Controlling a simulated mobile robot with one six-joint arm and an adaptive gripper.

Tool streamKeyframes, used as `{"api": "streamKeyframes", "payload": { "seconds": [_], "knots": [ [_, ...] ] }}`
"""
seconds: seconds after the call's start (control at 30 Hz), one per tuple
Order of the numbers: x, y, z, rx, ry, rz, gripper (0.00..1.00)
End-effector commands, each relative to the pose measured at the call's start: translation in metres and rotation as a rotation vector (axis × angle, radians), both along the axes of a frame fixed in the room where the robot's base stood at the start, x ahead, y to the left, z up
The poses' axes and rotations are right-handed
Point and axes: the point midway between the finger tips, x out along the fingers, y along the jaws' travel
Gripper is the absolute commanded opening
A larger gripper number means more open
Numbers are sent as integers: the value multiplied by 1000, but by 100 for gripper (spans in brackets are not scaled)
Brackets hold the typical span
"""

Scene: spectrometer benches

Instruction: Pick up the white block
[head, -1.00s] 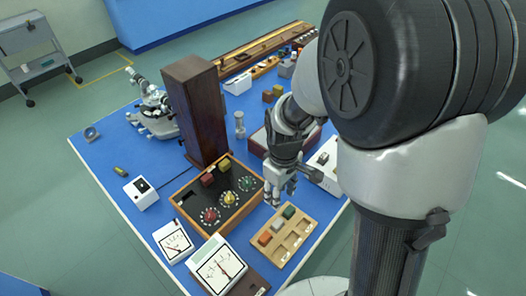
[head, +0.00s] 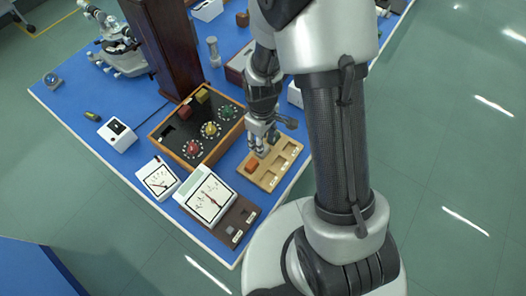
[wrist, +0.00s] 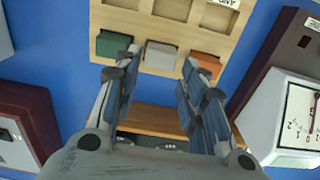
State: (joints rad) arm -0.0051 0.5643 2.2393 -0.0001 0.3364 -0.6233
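The white block (wrist: 161,57) looks pale grey in the wrist view. It sits in the middle slot of a wooden tray, between a green block (wrist: 113,45) and an orange block (wrist: 201,63). My gripper (wrist: 160,68) is open and empty, its two fingers pointing toward the tray with the white block between their tips in the picture. In the head view my gripper (head: 262,148) is over the tray (head: 283,167), near the orange block (head: 252,165). There the white block is mostly hidden by my gripper. I cannot tell whether the fingers touch anything.
A black control panel with knobs (head: 180,132) stands left of the tray. Two white meters, one small (head: 158,178) and one larger (head: 208,197), stand in front. A tall dark wooden box (head: 163,45) rises behind. The tray's front compartments look empty.

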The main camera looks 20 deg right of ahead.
Motion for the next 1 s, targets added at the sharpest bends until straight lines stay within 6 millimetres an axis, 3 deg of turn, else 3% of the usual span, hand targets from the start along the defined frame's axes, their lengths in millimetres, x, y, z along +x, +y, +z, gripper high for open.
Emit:
{"api": "streamKeyframes", "payload": {
  "seconds": [0.3, 0.53, 1.0],
  "knots": [
    [-3, -2, -46, 0, 4, 0, 38],
    [-3, -2, -46, 0, 1, 0, 38],
    [-3, -2, -46, 0, 1, 0, 11]
  ]
}}
